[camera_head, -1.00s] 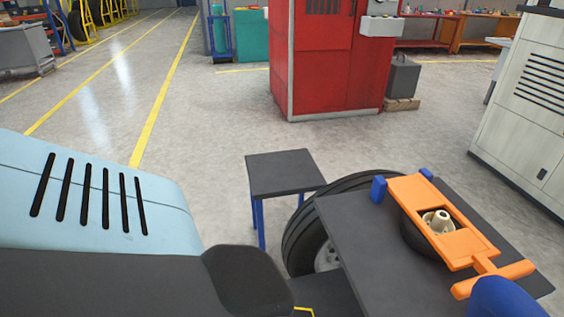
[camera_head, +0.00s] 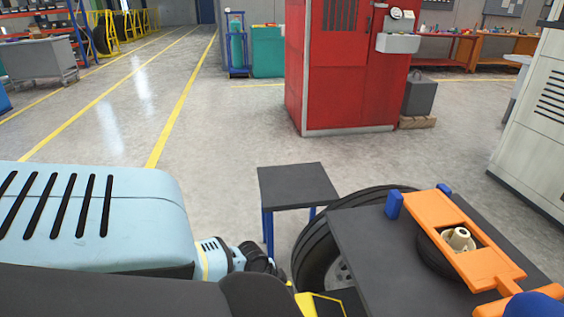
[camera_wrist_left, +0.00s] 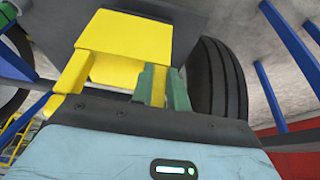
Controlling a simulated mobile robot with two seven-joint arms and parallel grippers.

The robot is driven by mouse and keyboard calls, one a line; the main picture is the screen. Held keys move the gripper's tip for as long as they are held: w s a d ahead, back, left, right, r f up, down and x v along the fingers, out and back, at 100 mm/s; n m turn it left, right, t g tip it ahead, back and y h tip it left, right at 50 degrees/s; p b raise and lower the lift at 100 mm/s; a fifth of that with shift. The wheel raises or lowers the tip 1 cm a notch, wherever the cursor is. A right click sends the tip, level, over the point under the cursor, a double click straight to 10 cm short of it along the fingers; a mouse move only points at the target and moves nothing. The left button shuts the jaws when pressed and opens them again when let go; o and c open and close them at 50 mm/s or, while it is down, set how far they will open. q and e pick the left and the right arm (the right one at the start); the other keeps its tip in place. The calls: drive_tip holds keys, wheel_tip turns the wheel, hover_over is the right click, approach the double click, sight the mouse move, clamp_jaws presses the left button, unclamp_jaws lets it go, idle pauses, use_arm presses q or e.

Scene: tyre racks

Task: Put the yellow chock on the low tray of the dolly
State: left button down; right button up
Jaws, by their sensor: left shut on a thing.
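In the left wrist view the yellow chock (camera_wrist_left: 110,48) is held in front of my left gripper (camera_wrist_left: 115,85), which is shut on it. In the head view my left arm covers the lower left and hides most of the gripper. My right gripper is not in view.
A small dark-topped stand with blue legs (camera_head: 297,186) is beside a tyre (camera_head: 318,248). A dark tabletop (camera_head: 375,250) carries an orange fixture (camera_head: 462,243). A red cabinet (camera_head: 345,75) stands behind. The floor at centre left is clear.

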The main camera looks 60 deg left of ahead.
use_arm(q)
drive_tip(key=shift+w+a, duration=0.15)
drive_tip(key=shift+w, duration=0.25)
drive_tip(key=shift+f+b, duration=0.7)
drive_tip(key=shift+f, duration=1.05)
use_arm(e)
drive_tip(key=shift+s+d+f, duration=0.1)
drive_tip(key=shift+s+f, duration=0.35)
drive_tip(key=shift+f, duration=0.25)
use_arm(q)
drive_tip(key=c, duration=1.4)
unclamp_jaws()
drive_tip(key=shift+o, duration=0.2)
drive_tip(key=shift+s, duration=0.1)
